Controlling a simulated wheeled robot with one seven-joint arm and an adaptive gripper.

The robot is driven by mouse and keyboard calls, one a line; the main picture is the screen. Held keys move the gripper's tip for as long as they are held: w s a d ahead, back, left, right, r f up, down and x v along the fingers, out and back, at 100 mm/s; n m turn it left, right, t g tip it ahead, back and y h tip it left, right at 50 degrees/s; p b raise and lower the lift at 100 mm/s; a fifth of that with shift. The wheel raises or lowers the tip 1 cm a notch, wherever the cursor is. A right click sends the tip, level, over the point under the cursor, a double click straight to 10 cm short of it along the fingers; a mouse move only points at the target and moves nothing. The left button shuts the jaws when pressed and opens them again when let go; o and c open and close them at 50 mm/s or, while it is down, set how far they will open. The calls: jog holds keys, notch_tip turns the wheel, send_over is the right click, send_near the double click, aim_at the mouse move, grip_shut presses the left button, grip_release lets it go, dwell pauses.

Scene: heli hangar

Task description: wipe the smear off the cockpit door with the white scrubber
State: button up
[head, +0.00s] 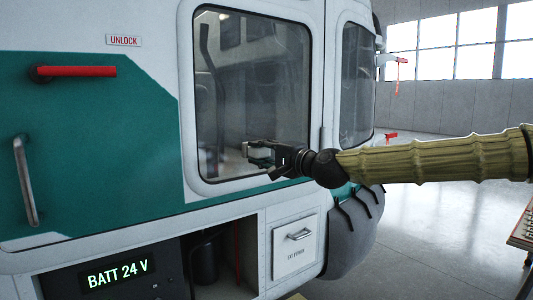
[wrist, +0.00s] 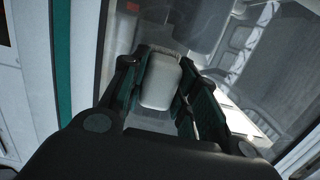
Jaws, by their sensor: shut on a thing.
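The cockpit door is white and teal with a large window (head: 250,85) in the head view. My gripper (head: 260,153) is in front of the window's lower part. In the wrist view my gripper (wrist: 160,78) is shut on the white scrubber (wrist: 161,84), a pale rounded block between the two fingers. The scrubber faces the window glass. I cannot tell whether it touches the glass. I cannot make out a smear in either view; my gripper and arm cover part of the lower window.
A red handle (head: 75,71) sticks out at left under an UNLOCK label (head: 124,40). A grey grab bar (head: 25,182) is below it. An EXT POWER panel (head: 294,248) and a lit BATT 24 V display (head: 118,274) are low down. Open floor (head: 440,230) lies at right.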

jog(key=shift+s, duration=0.15)
jog(key=shift+s+f, duration=0.1)
jog(key=shift+s, duration=0.05)
jog(key=shift+v, duration=2.6)
jog(key=shift+s, duration=0.15)
jog(key=v, duration=0.2)
jog(key=shift+s+d, duration=0.1)
jog(key=shift+s, duration=0.35)
